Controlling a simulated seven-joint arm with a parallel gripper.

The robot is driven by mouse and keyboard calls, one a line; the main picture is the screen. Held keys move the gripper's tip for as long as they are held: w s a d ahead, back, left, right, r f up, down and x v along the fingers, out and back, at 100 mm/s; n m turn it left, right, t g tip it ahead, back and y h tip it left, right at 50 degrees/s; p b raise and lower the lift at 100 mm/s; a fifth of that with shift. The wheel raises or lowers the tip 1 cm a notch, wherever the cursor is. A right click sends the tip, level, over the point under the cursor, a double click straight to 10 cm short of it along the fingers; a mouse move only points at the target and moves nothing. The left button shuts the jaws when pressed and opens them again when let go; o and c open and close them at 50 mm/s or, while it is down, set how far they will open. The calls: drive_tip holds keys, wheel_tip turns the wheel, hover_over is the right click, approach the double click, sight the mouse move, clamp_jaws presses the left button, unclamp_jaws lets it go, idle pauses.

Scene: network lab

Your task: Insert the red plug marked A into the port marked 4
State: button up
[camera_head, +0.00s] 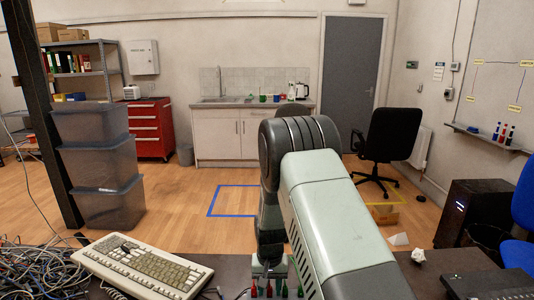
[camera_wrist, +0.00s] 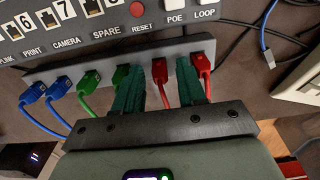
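In the wrist view, my gripper (camera_wrist: 159,74) has its two teal fingers apart over a row of plugs. One red plug (camera_wrist: 160,70) stands between the fingers, and a second red plug (camera_wrist: 200,62) is just right of the right finger. I cannot read a letter on either, so I cannot tell which is A. A dark panel (camera_wrist: 112,22) at the top shows ports numbered 6 and 7, with others cut off. Port 4 is not in view. In the head view, plug tops (camera_head: 270,290) show small below my arm.
Green plugs (camera_wrist: 90,82) and blue plugs (camera_wrist: 62,88) share the grey holder strip (camera_wrist: 228,46), left of the red ones. A loose blue cable (camera_wrist: 266,45) lies at the right. A keyboard (camera_head: 150,266) and tangled cables (camera_head: 38,268) occupy the desk's left.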

clamp_jaws()
drive_tip(key=shift+r, duration=0.2)
drive_tip(key=shift+r, duration=1.95)
drive_tip(key=shift+c, duration=2.2)
unclamp_jaws()
clamp_jaws()
